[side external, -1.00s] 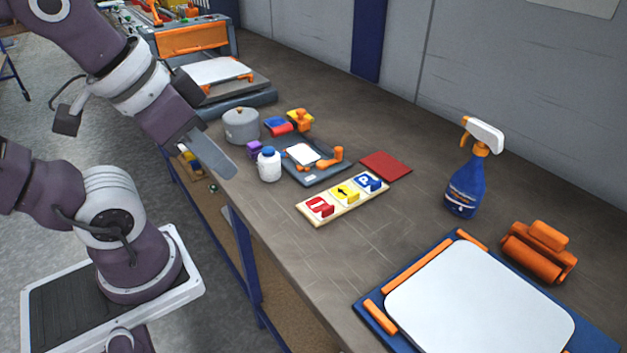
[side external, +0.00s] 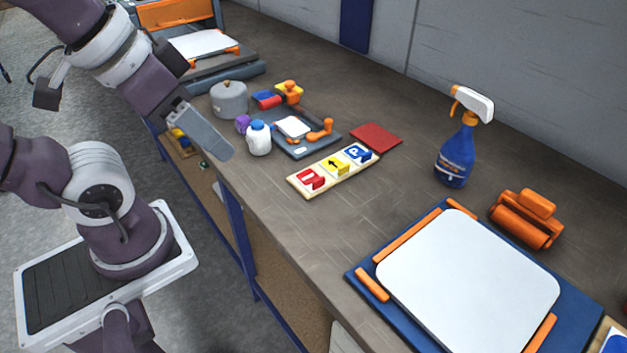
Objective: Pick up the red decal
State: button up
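A red decal (side external: 311,179) with a white mark sits at the near left end of a light wooden strip (side external: 330,178) on the bench. A yellow decal (side external: 335,165) with a black arrow and a blue decal (side external: 358,152) with a white mark share the strip. A flat plain red square (side external: 376,137) lies just behind the strip. My gripper (side external: 223,150) points down and to the right near the bench's front edge, left of the white bottle and well left of the red decal. It is seen from the side, so its opening is hidden. No object shows in it.
A white bottle with a blue cap (side external: 258,138), a grey pot (side external: 229,99) and a small press (side external: 300,132) stand left of the strip. A blue spray bottle (side external: 456,158), an orange roller (side external: 527,217) and a white board (side external: 468,268) are to the right. Bench around the strip's front is clear.

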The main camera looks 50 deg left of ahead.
jog(key=shift+o, duration=0.4)
jog(key=m+g, duration=0.6)
jog(key=m, duration=1.2)
send_over(318, 174)
jog(key=s+d, duration=0.2)
jog(key=d, duration=0.1)
notch_tip(318, 174, down, 16)
jog(key=shift+w+f, duration=0.1)
jog(key=shift+f, duration=0.05)
jog(key=f, duration=0.7)
jog(key=shift+s+d+f, duration=0.1)
jog(key=shift+s+f, duration=0.15)
jog(key=shift+s, duration=0.1)
grip_shut()
